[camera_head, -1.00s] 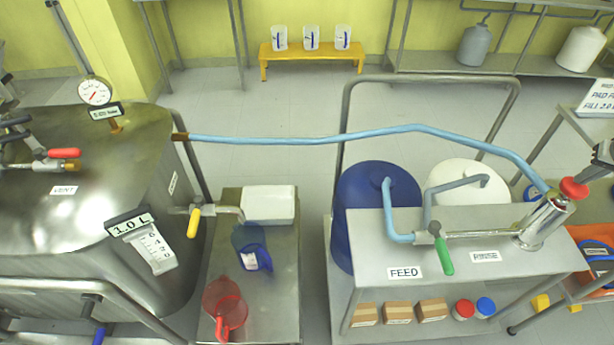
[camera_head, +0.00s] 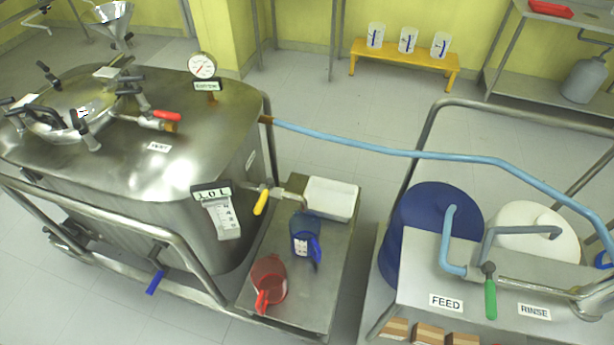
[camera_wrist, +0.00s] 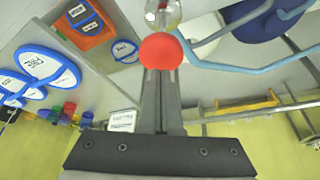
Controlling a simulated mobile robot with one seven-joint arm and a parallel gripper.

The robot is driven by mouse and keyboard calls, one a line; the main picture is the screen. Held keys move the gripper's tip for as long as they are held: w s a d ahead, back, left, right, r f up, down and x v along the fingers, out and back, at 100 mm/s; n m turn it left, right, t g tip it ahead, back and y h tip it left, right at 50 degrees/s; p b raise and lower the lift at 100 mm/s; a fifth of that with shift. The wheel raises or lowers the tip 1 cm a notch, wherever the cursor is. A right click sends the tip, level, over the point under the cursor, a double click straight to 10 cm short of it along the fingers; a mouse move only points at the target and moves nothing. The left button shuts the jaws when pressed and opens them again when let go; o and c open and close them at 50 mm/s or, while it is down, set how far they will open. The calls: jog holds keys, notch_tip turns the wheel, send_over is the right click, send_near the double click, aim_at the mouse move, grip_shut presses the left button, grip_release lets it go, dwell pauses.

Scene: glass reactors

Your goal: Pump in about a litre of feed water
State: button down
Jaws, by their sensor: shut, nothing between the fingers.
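The blue FEED drum (camera_head: 410,235) and white RINSE drum (camera_head: 535,232) stand behind a steel bench (camera_head: 470,320). A green-handled valve (camera_head: 490,292) stands on the bench, its handle pointing toward the front, between the FEED (camera_head: 446,302) and RINSE (camera_head: 535,311) labels. A blue hose (camera_head: 390,150) runs from the steel reactor (camera_head: 190,150) to the right. A level gauge (camera_head: 222,215) under a 1.0 L sign hangs on the reactor. In the wrist view my gripper (camera_wrist: 160,75) is shut and empty, with the red pump knob (camera_wrist: 160,51) just beyond its fingertips. Whether they touch I cannot tell.
A red-handled vent valve (camera_head: 166,116) and a pressure gauge (camera_head: 202,66) are on the reactor top. A yellow-handled outlet (camera_head: 261,201) faces a low bench with a blue jug (camera_head: 304,238), red jug (camera_head: 268,278) and white tray (camera_head: 331,198).

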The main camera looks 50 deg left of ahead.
notch_tip(320, 180, up, 6)
jog(key=p, duration=0.4)
dwell(0.3)
dwell(0.4)
jog(key=s+a+r, duration=0.5)
jog(key=s+r, duration=0.1)
jog(key=s, duration=0.3)
jog(key=s+a+r, duration=0.4)
jog(key=s+r, duration=0.3)
jog(key=s, duration=0.2)
jog(key=s+a+f, duration=0.1)
jog(key=s+a, duration=0.1)
jog(key=s, duration=0.8)
jog(key=s+a+f+t, duration=0.1)
jog(key=s+a, duration=0.1)
jog(key=s, duration=0.9)
jog(key=shift+s+f+m, duration=0.3)
jog(key=shift+f+m, duration=0.1)
